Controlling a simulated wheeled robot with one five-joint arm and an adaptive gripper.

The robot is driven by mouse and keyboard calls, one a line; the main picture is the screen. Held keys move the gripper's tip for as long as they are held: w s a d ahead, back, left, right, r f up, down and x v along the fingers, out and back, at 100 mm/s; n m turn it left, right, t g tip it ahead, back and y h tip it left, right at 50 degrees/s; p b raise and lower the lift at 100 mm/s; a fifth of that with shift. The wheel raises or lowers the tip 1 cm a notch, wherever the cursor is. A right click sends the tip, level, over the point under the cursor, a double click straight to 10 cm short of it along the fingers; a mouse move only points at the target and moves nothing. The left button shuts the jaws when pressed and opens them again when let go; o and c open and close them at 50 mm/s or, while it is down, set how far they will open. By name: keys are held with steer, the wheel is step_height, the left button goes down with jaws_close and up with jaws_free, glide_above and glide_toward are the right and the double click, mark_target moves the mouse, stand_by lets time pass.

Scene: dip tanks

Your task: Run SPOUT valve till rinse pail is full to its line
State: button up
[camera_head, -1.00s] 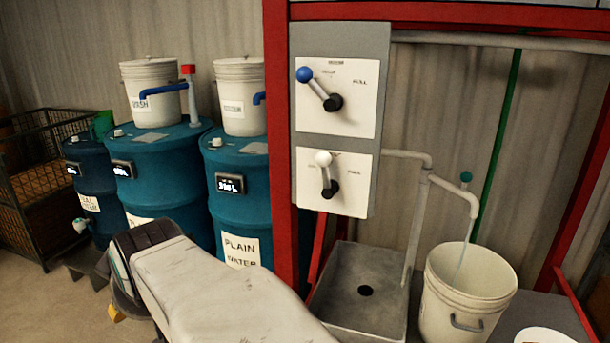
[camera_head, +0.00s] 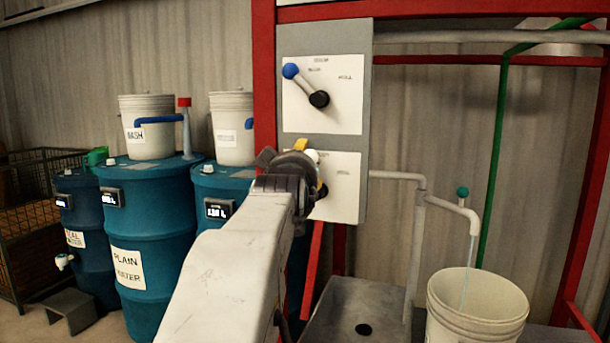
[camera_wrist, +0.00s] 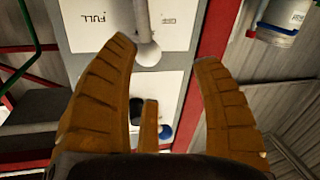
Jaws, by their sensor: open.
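The lower white valve plate (camera_head: 345,180) carries a lever with a white ball knob (camera_head: 313,156), partly hidden behind my gripper (camera_head: 305,165). In the wrist view, which is upside down, the white knob (camera_wrist: 148,53) lies between the spread orange fingers of my gripper (camera_wrist: 168,55), close to the left fingertip. My gripper is open; I cannot tell whether it touches the knob. The white pail (camera_head: 478,305) stands under the curved spout pipe (camera_head: 455,208). A thin stream (camera_head: 468,262) falls from the spout into the pail. Its water level and line are not visible.
Above is a plate with a blue-knobbed lever (camera_head: 290,71), which also shows in the wrist view (camera_wrist: 165,131). A grey sink (camera_head: 350,310) sits left of the pail. Red posts (camera_head: 264,90) frame the panel. Blue drums (camera_head: 150,235) with white buckets stand at left.

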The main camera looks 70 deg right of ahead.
mark_target(310, 154)
steer(key=shift+h, duration=0.3)
steer(key=shift+s+x, duration=0.25)
steer(key=shift+x, duration=1)
steer(key=shift+s+x, duration=0.25)
steer(key=shift+x, duration=1.05)
steer(key=shift+s+x, duration=0.3)
steer(key=shift+x, duration=0.95)
steer(key=shift+d+r, duration=0.15)
steer(key=shift+d, duration=0.05)
steer(key=shift+c, duration=0.4)
jaws_close()
